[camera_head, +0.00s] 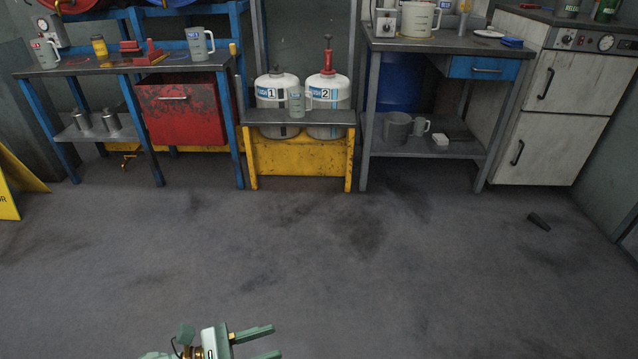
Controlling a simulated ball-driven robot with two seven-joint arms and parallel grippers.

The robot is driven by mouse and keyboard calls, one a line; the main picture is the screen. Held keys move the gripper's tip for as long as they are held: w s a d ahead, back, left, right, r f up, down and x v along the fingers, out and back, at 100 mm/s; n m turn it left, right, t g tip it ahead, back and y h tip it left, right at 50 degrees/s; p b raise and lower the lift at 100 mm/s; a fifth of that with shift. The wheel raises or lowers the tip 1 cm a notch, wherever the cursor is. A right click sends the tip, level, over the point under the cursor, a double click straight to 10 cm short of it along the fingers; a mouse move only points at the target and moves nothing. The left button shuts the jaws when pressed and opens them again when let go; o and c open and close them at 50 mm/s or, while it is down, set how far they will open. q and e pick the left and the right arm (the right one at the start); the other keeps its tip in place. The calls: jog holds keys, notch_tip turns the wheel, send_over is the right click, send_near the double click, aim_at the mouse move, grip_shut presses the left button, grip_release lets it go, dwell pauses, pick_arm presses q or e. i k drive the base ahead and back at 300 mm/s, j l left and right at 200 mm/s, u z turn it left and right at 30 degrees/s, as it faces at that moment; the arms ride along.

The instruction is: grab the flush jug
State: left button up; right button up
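Several jugs are in view, and their labels are too small to tell for sure which is the flush jug. A pale grey jug with a blue label (200,45) stands upright at the right end of the left bench. A jug with a red label (45,53) stands at that bench's left end. A small grey jug (297,102) stands on the yellow stand, in front of two numbered tanks. My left gripper (275,341) is low at the bottom edge, fingers apart and empty, far from all the jugs. My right gripper is out of view.
The blue-legged bench (110,66) also holds a yellow-topped jar (99,46) and red tools. The yellow stand (300,162) is in the middle. A grey table (440,43) and a white cabinet (555,110) stand right. A dark piece (538,221) lies on the otherwise clear floor.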

aim_at(296, 94)
jog(key=i+u, duration=0.1)
jog(key=i, duration=0.7)
jog(key=i+l+u, duration=0.1)
jog(key=i, duration=0.7)
jog(key=i+l+u, duration=0.1)
jog(key=i, duration=0.75)
jog(key=i+j+z, duration=0.1)
jog(key=i, duration=0.45)
jog(key=i+j+z, duration=0.15)
jog(key=i, duration=0.4)
jog(key=i+j+z, duration=0.1)
jog(key=i, duration=0.45)
jog(key=j, duration=0.1)
